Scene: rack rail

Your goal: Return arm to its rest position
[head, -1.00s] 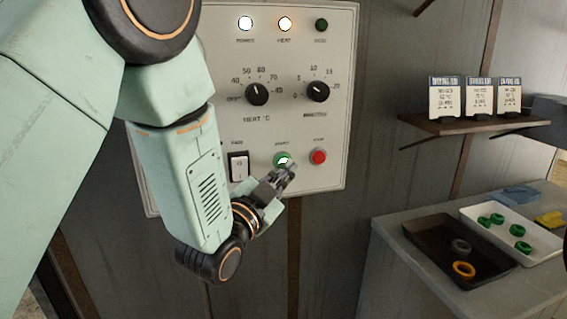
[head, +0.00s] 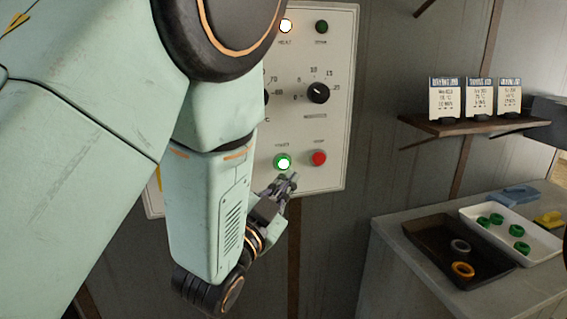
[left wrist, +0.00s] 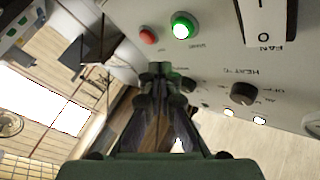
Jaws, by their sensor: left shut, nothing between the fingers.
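My left arm comes in from the left of the head view and covers much of the control panel (head: 337,60). My left gripper (head: 290,180) is shut and empty, just below the lit green button (head: 283,161) and apart from the panel face. In the left wrist view the shut fingertips (left wrist: 160,72) point toward the panel, with the green button (left wrist: 184,26) and the red button (left wrist: 148,36) beyond them. The red button also shows in the head view (head: 318,158). My right gripper is not in view.
At the right, a grey bench (head: 390,235) holds a dark tray (head: 425,250) and a white tray (head: 478,229) with rings. A shelf (head: 440,126) with several cards is on the wall above. Open space lies between panel and bench.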

